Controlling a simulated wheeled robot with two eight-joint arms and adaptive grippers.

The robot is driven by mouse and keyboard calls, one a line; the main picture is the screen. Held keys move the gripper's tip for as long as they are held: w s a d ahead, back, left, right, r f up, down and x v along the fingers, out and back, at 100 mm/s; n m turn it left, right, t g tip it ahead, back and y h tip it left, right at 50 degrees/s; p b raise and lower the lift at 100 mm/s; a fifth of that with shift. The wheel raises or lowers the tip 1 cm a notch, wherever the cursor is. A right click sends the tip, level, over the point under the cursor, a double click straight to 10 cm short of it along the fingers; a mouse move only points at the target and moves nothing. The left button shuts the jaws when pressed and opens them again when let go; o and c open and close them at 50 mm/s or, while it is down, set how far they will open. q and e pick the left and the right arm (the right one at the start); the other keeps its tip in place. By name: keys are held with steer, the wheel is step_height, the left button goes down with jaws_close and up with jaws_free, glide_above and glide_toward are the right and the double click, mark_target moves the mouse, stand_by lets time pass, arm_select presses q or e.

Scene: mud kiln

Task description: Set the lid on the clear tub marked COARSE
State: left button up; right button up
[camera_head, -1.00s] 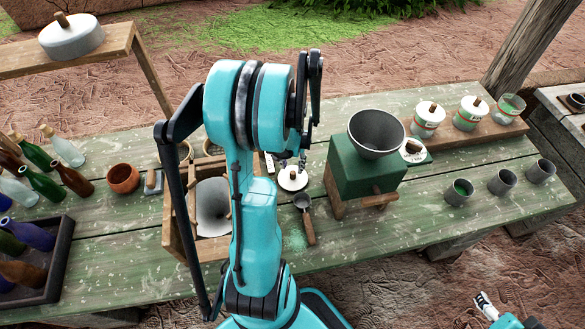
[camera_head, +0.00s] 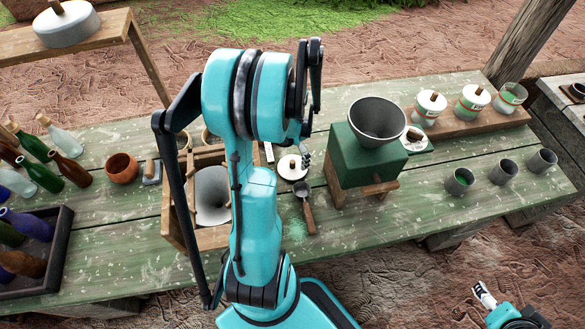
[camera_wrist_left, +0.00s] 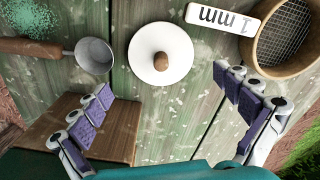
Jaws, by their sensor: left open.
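The lid, a round white disc with a brown knob (camera_head: 292,168), lies flat on the green table; it also shows in the left wrist view (camera_wrist_left: 161,68). My left gripper (camera_head: 305,158) is open and empty beside and above the lid, partly hidden by my arm. In the left wrist view its fingers (camera_wrist_left: 165,84) are spread wide, with the lid ahead between them. An unlidded clear tub (camera_head: 511,95) stands at the right end of a wooden board, beside two lidded tubs (camera_head: 430,106). Its lettering is too small to read. My right gripper (camera_head: 484,294) is low at right, away from the table.
A green grinder with a metal funnel (camera_head: 376,120) stands between the lid and the tubs. A scoop (camera_head: 308,208) lies near the lid. A sieve (camera_wrist_left: 288,38) and a "1 mm" tag (camera_wrist_left: 224,17) are close by. Metal cups (camera_head: 503,171) stand at the right front.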

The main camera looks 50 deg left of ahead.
mark_target(293, 162)
arm_select(q)
step_height(293, 162, down, 6)
steer(key=shift+a+f+b, duration=0.1)
steer(key=shift+a+b, duration=0.05)
steer(key=shift+b, duration=1.05)
steer(key=c, duration=1.3)
steer(key=shift+s, duration=0.1)
steer(key=c, duration=0.4)
steer(key=shift+d, duration=0.2)
steer(key=shift+c, duration=0.4)
